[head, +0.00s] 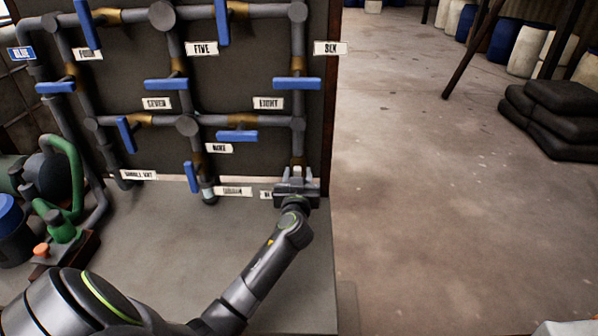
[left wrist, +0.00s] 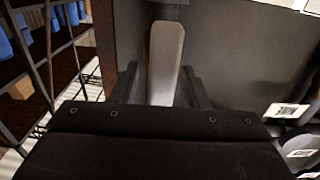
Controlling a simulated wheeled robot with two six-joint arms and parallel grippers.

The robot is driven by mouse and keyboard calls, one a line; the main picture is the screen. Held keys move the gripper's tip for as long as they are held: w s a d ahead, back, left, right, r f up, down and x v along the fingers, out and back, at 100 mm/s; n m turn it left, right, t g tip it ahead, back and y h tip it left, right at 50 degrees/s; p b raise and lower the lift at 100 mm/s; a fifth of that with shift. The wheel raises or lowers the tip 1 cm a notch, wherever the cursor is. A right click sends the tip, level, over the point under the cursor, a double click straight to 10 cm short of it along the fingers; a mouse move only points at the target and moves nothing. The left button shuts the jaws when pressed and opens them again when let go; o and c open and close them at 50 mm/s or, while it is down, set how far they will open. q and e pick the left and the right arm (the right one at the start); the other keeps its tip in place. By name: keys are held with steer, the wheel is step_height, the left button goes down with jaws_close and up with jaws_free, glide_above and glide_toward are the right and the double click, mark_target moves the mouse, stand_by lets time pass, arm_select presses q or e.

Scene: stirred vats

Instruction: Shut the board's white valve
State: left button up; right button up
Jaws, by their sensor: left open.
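The board (head: 240,75) carries grey pipes with several blue valve levers. A pale, whitish lever (left wrist: 165,55) shows in the left wrist view, running lengthwise between my left gripper's two fingers. My left gripper (head: 297,180) is open at the board's lower right valve, with a finger on each side of that lever. Whether either finger touches it I cannot tell. In the head view my gripper hides this lever; only the brass-coloured valve body (head: 298,161) shows above it. A white label (head: 266,195) beside it is partly covered and unreadable. My right gripper is not in view.
A blue lever (head: 237,136) and another blue lever (head: 192,177) are left of my gripper. A green pump (head: 62,228) stands on the grey bench (head: 190,245) at left. Open floor lies right of the board, with black sacks (head: 550,120) farther back.

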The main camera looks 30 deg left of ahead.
arm_select(q)
steer(key=shift+s, duration=0.1)
jaws_close()
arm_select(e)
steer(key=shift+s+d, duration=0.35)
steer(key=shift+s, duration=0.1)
